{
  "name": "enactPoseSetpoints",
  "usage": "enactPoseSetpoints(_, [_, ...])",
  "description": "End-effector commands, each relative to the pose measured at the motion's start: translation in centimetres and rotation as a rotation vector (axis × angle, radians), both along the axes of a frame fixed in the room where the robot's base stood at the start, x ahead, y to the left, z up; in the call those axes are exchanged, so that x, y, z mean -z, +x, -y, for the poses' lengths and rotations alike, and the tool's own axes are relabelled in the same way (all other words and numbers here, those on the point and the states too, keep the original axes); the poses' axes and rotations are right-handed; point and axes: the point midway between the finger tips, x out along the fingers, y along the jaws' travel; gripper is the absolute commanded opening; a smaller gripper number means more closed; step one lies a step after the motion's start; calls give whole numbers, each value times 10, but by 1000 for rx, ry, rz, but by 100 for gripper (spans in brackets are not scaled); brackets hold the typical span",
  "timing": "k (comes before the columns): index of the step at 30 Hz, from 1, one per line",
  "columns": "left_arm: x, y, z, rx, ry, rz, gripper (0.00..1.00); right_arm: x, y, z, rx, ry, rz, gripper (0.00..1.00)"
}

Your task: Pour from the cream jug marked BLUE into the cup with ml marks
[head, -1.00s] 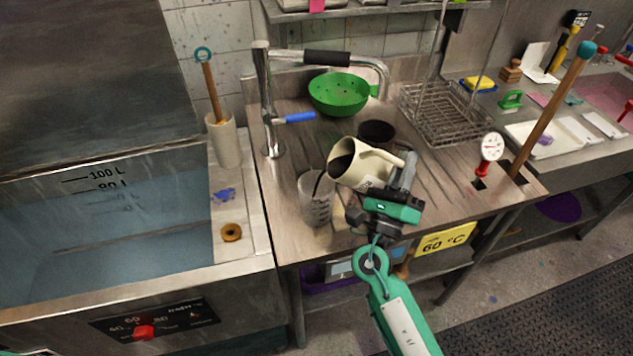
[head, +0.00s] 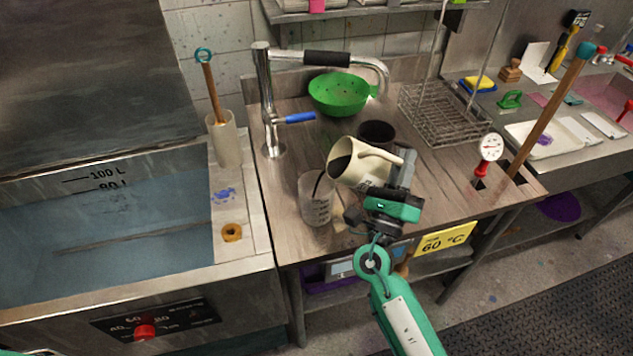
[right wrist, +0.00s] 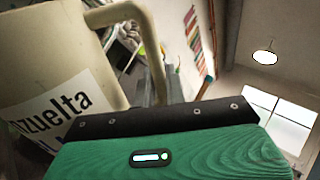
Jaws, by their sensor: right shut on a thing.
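The cream jug (head: 366,166) is tilted, its dark mouth facing left and down toward the clear cup with ml marks (head: 316,205). The cup stands upright on the counter at its lower left. A thin dark streak shows at the cup's top below the jug's mouth; I cannot tell whether it is liquid or a stick. My right gripper (head: 402,172) is shut on the jug's handle side, holding it above the counter. In the right wrist view the jug (right wrist: 60,60) shows a white label, partly cut off, reading "zuelta". My left gripper is out of view.
A dark pot (head: 377,133) stands just behind the jug. A green colander (head: 340,93), a tap (head: 265,100) and a wire basket (head: 445,115) are farther back. A water tank (head: 105,235) lies left. A dial thermometer (head: 491,147) stands right.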

Motion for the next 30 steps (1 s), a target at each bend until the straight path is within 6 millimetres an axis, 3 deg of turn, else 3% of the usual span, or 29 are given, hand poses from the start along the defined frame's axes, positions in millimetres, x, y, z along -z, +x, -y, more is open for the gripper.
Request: enactPoseSetpoints(30, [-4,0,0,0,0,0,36,-8,0,-2,1,-44,9,0])
